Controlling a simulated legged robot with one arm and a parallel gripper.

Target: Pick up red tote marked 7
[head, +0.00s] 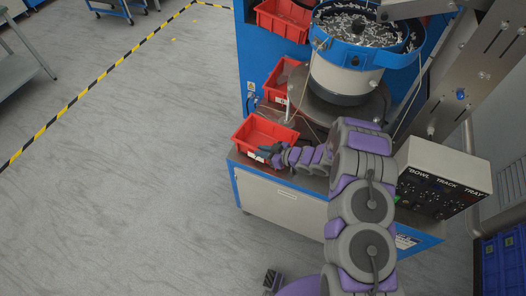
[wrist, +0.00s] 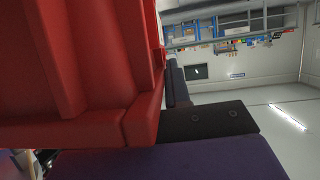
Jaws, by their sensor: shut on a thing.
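A red tote (head: 262,133) sits at the front left corner of the blue-edged machine cabinet in the head view. It looks empty, and a small white label shows low on its front wall; its number is too small to read. My gripper (head: 268,151) is at the tote's front right side, shut on its wall. In the wrist view the red tote's wall and rim (wrist: 95,70) fill the left half, close to the lens. A dark finger of my gripper (wrist: 205,122) lies just right of the rim. The other finger is hidden.
A second red tote (head: 285,80) stands behind on the machine, and a third (head: 284,20) holds parts higher up. A blue-rimmed bowl feeder (head: 345,75) full of metal parts stands right of them. A control box (head: 443,178) is at right. The grey floor (head: 110,190) at left is clear.

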